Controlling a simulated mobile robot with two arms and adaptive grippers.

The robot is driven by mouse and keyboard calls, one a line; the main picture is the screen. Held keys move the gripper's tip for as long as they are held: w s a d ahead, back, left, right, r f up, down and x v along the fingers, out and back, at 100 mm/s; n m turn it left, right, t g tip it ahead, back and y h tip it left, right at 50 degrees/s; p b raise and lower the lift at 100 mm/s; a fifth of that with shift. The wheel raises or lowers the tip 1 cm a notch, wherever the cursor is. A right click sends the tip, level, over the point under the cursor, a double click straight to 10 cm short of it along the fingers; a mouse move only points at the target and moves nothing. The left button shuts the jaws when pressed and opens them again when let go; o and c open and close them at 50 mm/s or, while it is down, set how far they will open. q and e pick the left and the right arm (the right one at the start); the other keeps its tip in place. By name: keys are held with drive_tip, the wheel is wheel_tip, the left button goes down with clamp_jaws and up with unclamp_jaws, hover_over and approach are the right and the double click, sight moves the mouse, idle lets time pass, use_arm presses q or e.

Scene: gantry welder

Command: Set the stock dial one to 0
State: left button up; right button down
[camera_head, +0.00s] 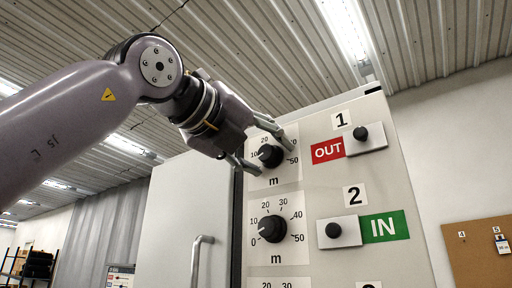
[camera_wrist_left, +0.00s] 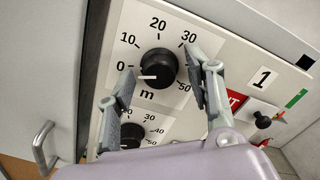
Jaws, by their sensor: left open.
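Stock dial one (camera_head: 270,156) is the black round knob on the upper scale plate, left of the number 1. In the left wrist view the knob (camera_wrist_left: 158,66) shows a white pointer line aimed left, close to the 0 mark. My left gripper (camera_head: 265,150) is open at this dial, with one finger to the upper right of the knob and the other to the lower left. In the left wrist view the fingers (camera_wrist_left: 159,74) stand apart on either side of the knob; contact is not clear. My right gripper is not in view.
A second dial (camera_head: 272,229) sits just below. To the right are a red OUT label (camera_head: 327,150), a black push knob (camera_head: 361,133), a green IN label (camera_head: 385,226) and another black knob (camera_head: 334,230). A door handle (camera_head: 199,258) stands out at lower left.

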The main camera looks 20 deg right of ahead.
use_arm(q)
drive_tip(key=v, duration=1.2)
idle(0.3)
